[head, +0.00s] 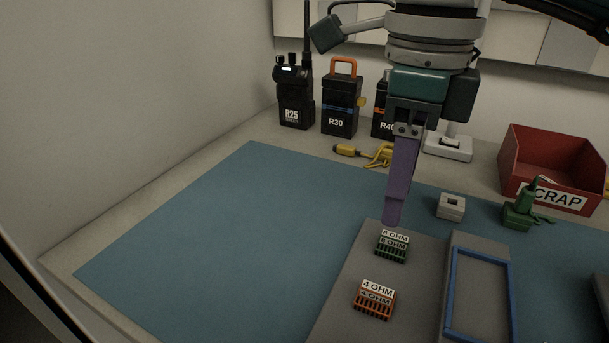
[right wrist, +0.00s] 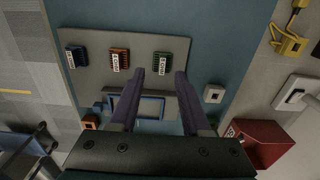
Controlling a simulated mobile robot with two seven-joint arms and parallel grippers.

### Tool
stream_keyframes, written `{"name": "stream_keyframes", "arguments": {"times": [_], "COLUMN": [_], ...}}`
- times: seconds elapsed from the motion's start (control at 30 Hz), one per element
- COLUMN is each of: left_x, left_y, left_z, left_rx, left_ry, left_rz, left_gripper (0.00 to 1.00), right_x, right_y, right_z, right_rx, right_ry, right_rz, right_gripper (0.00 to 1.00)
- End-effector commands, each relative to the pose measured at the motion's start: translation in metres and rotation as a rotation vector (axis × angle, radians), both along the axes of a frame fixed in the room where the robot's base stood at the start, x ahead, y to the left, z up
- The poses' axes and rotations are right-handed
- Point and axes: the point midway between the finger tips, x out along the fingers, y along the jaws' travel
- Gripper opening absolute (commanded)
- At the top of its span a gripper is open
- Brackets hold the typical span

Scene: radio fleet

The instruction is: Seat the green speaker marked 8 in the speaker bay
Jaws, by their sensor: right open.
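The green speaker (head: 392,246), with a white label reading 8 OHM, sits on a grey board (head: 345,290). It also shows in the right wrist view (right wrist: 162,62). My right gripper (head: 393,222) has purple fingers pointing down, just above and behind the green speaker. In the right wrist view its fingers (right wrist: 159,74) are apart, with nothing between them, and the green speaker lies just beyond the tips. A blue rectangular frame (head: 511,300) lies on a grey block beside the board; no label shows whether it is the speaker bay. My left gripper is out of view.
An orange 4 OHM speaker (head: 375,299) is close by the green one; a blue one (right wrist: 76,56) shows beyond it. A pale block (head: 450,207), green tool (head: 524,208) and red SCRAP bin (head: 555,175) stand right. Radios (head: 340,105) line the back. The blue mat (head: 240,240) is clear at left.

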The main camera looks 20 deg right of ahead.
Motion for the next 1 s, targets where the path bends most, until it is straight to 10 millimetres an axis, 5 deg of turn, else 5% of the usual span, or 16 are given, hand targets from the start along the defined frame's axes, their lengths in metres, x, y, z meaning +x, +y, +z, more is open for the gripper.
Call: {"name": "stream_keyframes", "arguments": {"times": [0.4, 0.67, 1.0], "left_x": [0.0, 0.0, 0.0], "left_y": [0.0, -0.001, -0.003], "left_z": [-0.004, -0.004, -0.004], "left_rx": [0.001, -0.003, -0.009], "left_ry": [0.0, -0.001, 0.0], "left_rz": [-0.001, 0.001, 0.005], "left_gripper": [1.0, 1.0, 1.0], "right_x": [-0.003, -0.003, -0.003], "right_y": [-0.007, -0.007, -0.007], "right_z": [-0.053, -0.057, -0.056], "right_rx": [0.003, 0.003, 0.003], "right_ry": [0.001, 0.0, 0.0], "right_rz": [0.001, 0.002, 0.002], "right_gripper": [0.47, 0.47, 0.12]}}
